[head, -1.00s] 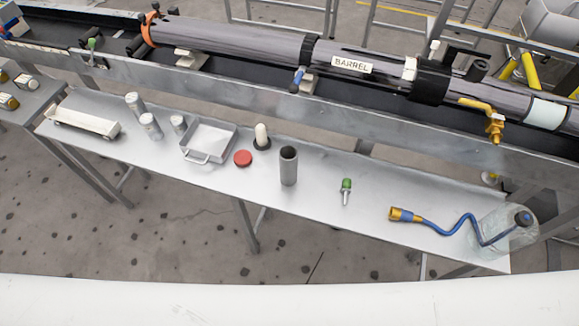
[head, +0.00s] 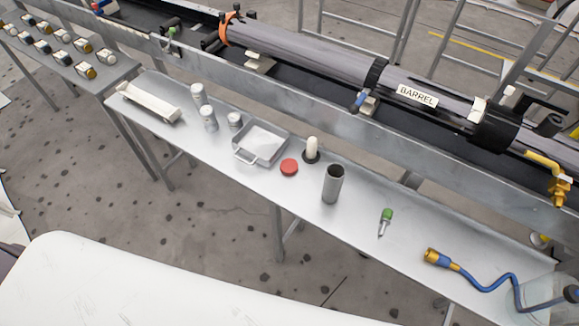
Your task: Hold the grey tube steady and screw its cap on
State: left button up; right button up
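The grey tube (head: 333,184) stands upright on the long metal bench, its dark open top facing up. A round red cap (head: 289,167) lies flat on the bench just left of the tube, apart from it. Neither of my grippers shows in the head view.
The bench (head: 290,205) also holds a metal tray (head: 262,146), a white peg on a dark base (head: 312,148), grey canisters (head: 209,118), a white trough (head: 148,103), a green-handled tool (head: 385,221) and a blue hose (head: 487,281). The barrel (head: 310,52) runs behind.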

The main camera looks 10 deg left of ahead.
aim_at(331, 189)
jog(key=z, duration=0.45)
jog(key=j+z, duration=0.35)
jog(key=k+j+z, duration=0.15)
jog(key=j+z, duration=0.25)
jog(key=k+j+z, duration=0.15)
jog(key=j+z, duration=0.2)
jog(key=k+j+z, duration=0.1)
jog(key=k+j, duration=0.15)
jog(key=j, duration=0.2)
jog(key=k+j, duration=0.25)
jog(key=j, duration=0.15)
jog(key=k+j+z, duration=0.15)
jog(key=j, duration=0.25)
jog(key=k, duration=0.1)
